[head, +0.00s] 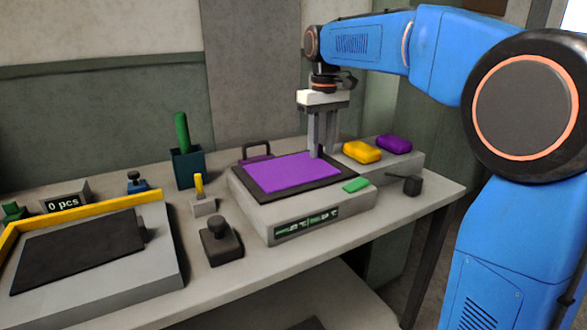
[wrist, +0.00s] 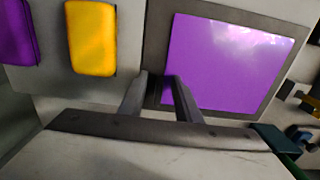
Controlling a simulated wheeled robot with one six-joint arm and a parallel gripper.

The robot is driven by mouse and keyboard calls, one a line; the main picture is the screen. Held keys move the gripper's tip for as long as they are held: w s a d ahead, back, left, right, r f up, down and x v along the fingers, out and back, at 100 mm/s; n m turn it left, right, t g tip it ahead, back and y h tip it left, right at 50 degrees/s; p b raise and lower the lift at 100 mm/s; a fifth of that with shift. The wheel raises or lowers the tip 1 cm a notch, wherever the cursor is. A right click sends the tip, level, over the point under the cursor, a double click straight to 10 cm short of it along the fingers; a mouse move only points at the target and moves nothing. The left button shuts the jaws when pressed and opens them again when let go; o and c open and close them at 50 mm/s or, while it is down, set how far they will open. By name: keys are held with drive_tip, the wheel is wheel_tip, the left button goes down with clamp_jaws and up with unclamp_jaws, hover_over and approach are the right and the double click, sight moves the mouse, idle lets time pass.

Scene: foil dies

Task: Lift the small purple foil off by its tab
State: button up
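A flat purple foil (head: 292,172) lies on the dark plate on top of a grey box-shaped unit (head: 262,215); it fills much of the wrist view's right side (wrist: 222,62). I cannot make out its tab. My gripper (head: 321,153) points straight down at the foil's back right edge in the head view. In the wrist view my gripper (wrist: 158,80) has its two fingers apart, with a dark gap between them. One fingertip overlaps the foil's edge there. I see nothing clearly held; whether the tips touch the plate is hidden.
A yellow pad (head: 362,152) and a purple pad (head: 394,144) lie on a grey block right of the unit. A green piece (head: 356,185) lies at the unit's front right. A dark handle (head: 257,150) stands behind it. A yellow-edged tray (head: 78,208) is at left.

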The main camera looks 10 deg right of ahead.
clamp_jaws()
idle(1.3)
